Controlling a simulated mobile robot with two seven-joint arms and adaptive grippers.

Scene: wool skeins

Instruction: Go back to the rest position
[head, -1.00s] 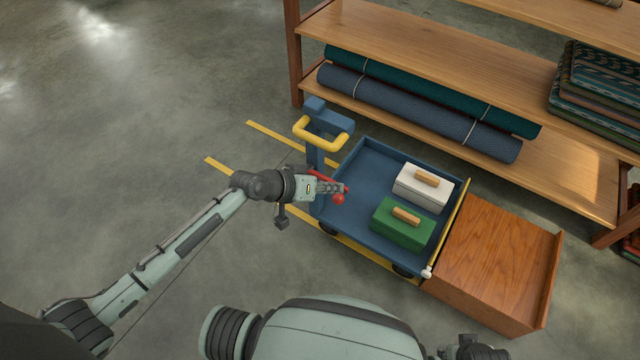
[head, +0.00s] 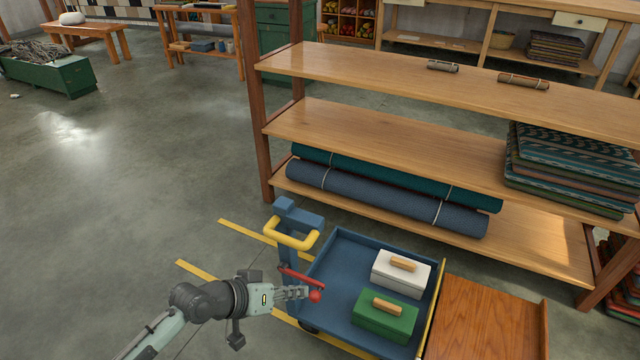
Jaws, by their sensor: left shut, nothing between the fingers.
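My left gripper (head: 294,293) is shut and empty. It is at the left side of the blue cart (head: 342,262), close to a red lever (head: 302,277) with a red knob at its end. The fingertips appear very near the red knob; I cannot tell whether they touch it. My left arm comes in from the bottom left. My right gripper is not in view.
The cart has a yellow handle (head: 291,240) and carries a white box (head: 401,272) and a green box (head: 385,315). A wooden panel (head: 485,318) stands right of it. A shelf (head: 380,130) with rolled rugs stands behind. Open floor lies to the left.

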